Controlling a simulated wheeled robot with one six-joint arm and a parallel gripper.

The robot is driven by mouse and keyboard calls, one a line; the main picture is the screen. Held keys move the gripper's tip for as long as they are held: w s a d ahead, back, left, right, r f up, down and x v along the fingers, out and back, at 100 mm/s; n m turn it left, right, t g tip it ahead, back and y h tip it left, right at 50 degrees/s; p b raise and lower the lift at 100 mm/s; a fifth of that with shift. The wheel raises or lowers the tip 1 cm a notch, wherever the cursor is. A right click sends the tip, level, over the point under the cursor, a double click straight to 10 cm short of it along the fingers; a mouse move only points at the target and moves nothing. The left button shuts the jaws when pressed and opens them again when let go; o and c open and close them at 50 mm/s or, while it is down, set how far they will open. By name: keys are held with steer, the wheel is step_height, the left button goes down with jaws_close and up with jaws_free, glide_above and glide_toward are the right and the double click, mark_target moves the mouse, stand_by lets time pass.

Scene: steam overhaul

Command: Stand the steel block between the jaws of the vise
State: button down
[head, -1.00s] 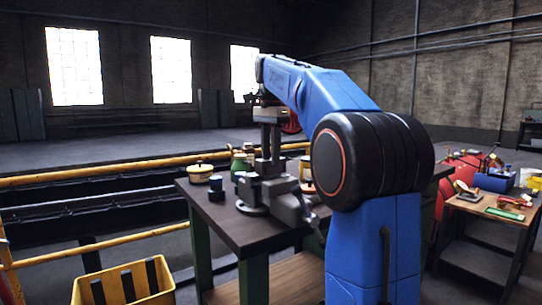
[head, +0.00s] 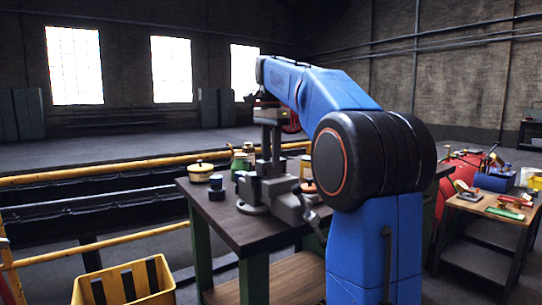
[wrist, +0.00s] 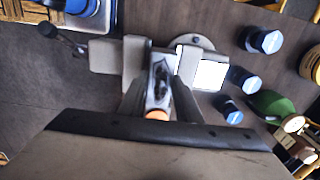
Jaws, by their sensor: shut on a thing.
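The grey vise (head: 288,204) stands on the dark-topped workbench; the wrist view shows it from above, with one jaw (wrist: 104,58) left and the other jaw (wrist: 187,66) right. My gripper (head: 270,155) points straight down over the vise. In the wrist view my gripper (wrist: 158,98) has its two dark fingers shut on the steel block (wrist: 160,68), a shiny grey piece. The block lies in line with the gap between the jaws. Its lower end is hidden, so I cannot tell whether it touches the vise bed.
Several dark, blue-topped cylinders (wrist: 243,80) stand right of the vise in the wrist view. A green container (wrist: 270,104) is beyond them. A cream pot (head: 200,172) sits at the bench's left edge. A yellow railing (head: 100,175) runs behind the bench.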

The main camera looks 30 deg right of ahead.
steer(key=shift+f, duration=1.4)
steer(key=c, duration=1.2)
jaws_free()
steer(key=shift+r, duration=4)
steer(key=shift+s, duration=0.1)
